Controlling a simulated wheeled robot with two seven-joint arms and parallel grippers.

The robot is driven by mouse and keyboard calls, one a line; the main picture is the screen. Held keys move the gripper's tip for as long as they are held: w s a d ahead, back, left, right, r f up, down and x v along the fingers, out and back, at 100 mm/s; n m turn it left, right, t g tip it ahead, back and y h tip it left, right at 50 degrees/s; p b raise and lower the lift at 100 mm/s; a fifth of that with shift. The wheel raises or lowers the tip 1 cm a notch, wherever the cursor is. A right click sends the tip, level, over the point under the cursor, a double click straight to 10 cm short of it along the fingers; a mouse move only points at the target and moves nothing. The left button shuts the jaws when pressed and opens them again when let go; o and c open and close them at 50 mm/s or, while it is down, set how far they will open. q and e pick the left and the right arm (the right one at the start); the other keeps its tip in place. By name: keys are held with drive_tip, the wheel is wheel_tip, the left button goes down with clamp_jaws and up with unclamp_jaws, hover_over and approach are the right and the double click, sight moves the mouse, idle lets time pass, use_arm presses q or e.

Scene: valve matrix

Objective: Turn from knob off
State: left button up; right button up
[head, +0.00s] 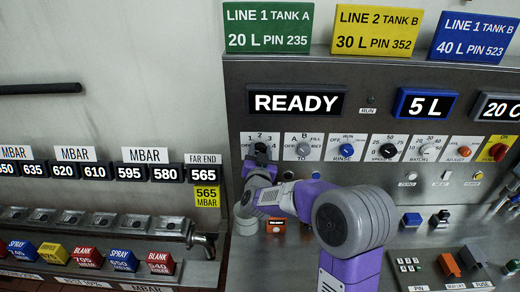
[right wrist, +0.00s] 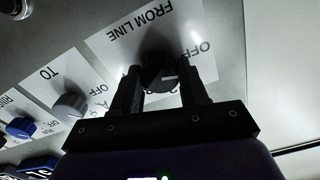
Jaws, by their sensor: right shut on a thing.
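The from knob (right wrist: 160,72) is dark and round with a pale pointer mark. It sits on a white plate (right wrist: 118,52) lettered FROM LINE and OFF in the right wrist view. My right gripper (right wrist: 160,88) has its two fingers on either side of this knob and is shut on it. In the head view my right gripper (head: 261,155) reaches the plate (head: 262,138) numbered 1, 2, 3 and covers most of the knob. I cannot tell exactly which mark the pointer is at. My left gripper is not in view.
The grey TO knob (head: 303,149) is just right, followed by the blue RUN knob (head: 346,150) and more knobs in a row. A READY display (head: 298,102) is above. Coloured blocks (head: 122,260) stand at the lower left. A red and yellow switch (head: 497,151) is far right.

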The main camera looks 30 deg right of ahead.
drive_tip(key=shift+n+p, duration=0.5)
drive_tip(key=shift+n, duration=1.1)
drive_tip(key=o, duration=1.1)
drive_tip(key=shift+c, duration=0.2)
drive_tip(key=shift+a, duration=0.1)
drive_tip(key=v, duration=0.7)
drive_tip(key=shift+s, duration=0.3)
